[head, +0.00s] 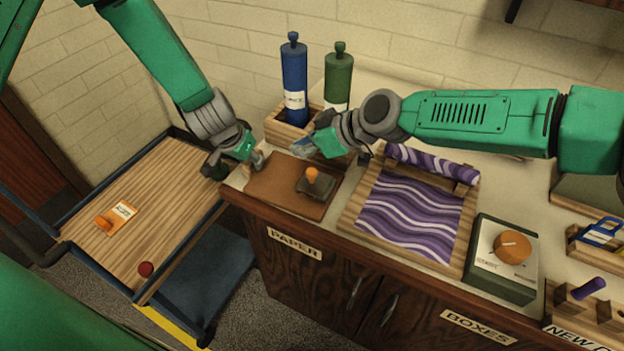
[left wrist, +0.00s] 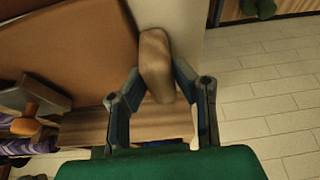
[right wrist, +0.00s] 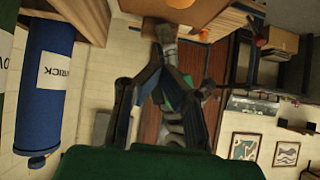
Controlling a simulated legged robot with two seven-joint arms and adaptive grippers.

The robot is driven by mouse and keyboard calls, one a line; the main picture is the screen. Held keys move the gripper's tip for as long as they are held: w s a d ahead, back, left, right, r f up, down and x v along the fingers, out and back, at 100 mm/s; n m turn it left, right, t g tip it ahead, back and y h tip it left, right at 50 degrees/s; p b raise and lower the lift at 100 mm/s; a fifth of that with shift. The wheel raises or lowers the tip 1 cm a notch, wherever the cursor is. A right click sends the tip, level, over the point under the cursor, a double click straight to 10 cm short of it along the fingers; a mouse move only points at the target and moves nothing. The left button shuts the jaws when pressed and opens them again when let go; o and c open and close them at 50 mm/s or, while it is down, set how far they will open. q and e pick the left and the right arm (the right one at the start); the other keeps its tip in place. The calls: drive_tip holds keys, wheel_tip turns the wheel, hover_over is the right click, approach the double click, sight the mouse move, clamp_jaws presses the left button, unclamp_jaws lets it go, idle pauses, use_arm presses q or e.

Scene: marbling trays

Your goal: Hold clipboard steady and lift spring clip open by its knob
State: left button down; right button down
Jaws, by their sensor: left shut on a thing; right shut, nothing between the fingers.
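The brown clipboard (head: 270,192) lies flat on the counter's left end. On it sits a dark spring clip (head: 318,188) with an orange knob (head: 312,174); the clip also shows at the left of the left wrist view (left wrist: 30,97). My left gripper (head: 256,160) is at the clipboard's far left edge, shut on a grey-brown rounded block (left wrist: 155,58) there; whether the block is fixed to the board I cannot tell. My right gripper (head: 303,147) is shut and empty, above and behind the knob and apart from it.
Blue (head: 295,80) and green (head: 338,78) bottles stand in a wooden holder behind the clipboard. A wooden tray (head: 350,215) with purple wavy paper lies to the right, then a box (head: 490,282) with an orange dial. A wooden-topped cart (head: 165,215) stands left.

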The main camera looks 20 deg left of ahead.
sight(312, 170)
drive_tip(key=shift+f, duration=3.55)
drive_tip(key=shift+d, duration=0.15)
drive_tip(key=shift+d+f, duration=0.2)
drive_tip(key=shift+d, duration=0.7)
drive_tip(key=shift+d+r, duration=0.1)
drive_tip(key=shift+d+r, duration=0.15)
drive_tip(key=shift+r, duration=0.4)
